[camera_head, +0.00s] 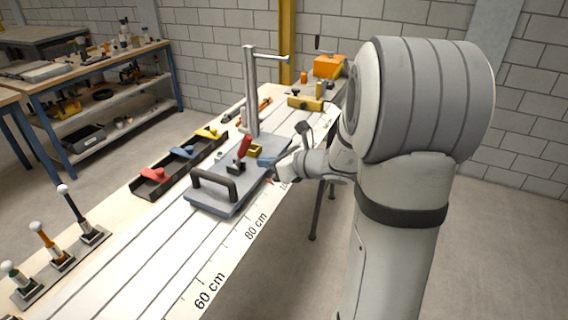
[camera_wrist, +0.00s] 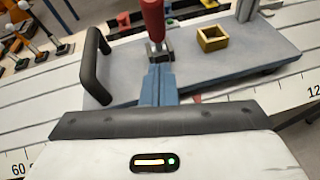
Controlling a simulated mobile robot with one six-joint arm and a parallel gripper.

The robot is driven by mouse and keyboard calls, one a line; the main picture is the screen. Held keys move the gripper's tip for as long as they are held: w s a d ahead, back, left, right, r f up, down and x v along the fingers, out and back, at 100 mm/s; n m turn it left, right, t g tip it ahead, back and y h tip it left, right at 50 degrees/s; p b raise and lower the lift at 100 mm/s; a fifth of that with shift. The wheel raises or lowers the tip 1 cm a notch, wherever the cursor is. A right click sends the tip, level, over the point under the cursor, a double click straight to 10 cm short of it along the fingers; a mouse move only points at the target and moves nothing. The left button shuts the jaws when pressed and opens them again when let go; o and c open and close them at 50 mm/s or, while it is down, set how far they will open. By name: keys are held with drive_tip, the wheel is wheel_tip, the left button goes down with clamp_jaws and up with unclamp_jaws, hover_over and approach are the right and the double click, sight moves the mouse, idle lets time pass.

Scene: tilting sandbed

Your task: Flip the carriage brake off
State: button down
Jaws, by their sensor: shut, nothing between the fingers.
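The carriage is a grey plate (camera_head: 222,205) on the long scaled table, also in the wrist view (camera_wrist: 125,68). It bears a black handle (camera_head: 213,184), an upright post (camera_head: 250,95) and a small yellow square holder (camera_wrist: 212,39). The brake lever has a red grip (camera_head: 243,147) on a dark base; in the wrist view the red grip (camera_wrist: 153,18) stands roughly upright. My gripper (camera_wrist: 160,72) is shut and empty. Its blue fingertips reach over the plate, close to the lever's base. Whether they touch it I cannot tell.
A black tray (camera_head: 160,187) with red, blue and yellow pieces lies left of the carriage. Several ball-topped levers (camera_head: 72,205) stand at the front left. An orange box (camera_head: 328,66) sits at the table's far end. The table's scaled front part is clear.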

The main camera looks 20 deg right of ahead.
sight(242, 152)
drive_tip(key=w+a+r, duration=0.1)
drive_tip(key=w, duration=0.1)
drive_tip(key=shift+w+a+r, duration=0.3)
drive_tip(key=shift+a+r, duration=0.05)
drive_tip(key=shift+r, duration=0.05)
drive_tip(key=shift+p, duration=0.35)
